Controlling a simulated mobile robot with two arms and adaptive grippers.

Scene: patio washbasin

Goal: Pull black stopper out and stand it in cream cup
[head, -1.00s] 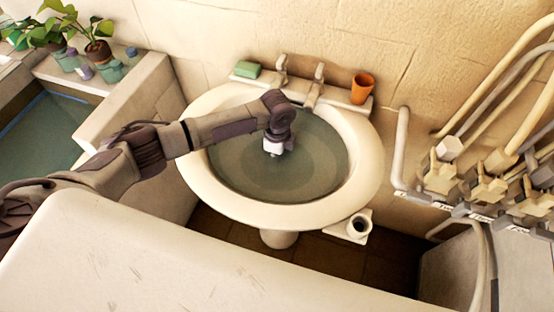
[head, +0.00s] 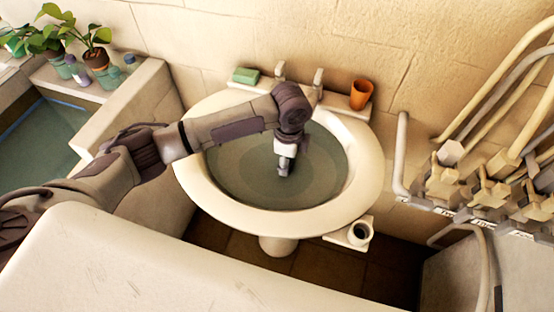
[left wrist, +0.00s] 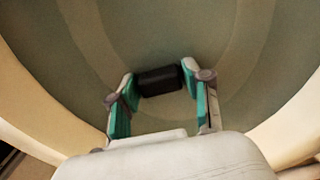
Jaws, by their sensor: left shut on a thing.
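The black stopper (left wrist: 160,80) is a short dark cylinder between the fingertips of my left gripper in the left wrist view. My left gripper (head: 284,172) is shut on it, pointing down over the middle of the basin (head: 225,208). In the head view the stopper is mostly hidden by the fingers. The cream cup (head: 360,232) stands upright on a small ledge (head: 341,237) at the basin's front right, its dark opening facing up. My gripper is left of and behind the cup. My right gripper is not in view.
Water (head: 232,165) fills the basin. An orange cup (head: 361,95), a green soap bar (head: 246,75) and taps (head: 318,82) are at its back edge. Pipes and valves (head: 480,180) crowd the right wall. Potted plants (head: 100,60) stand far left.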

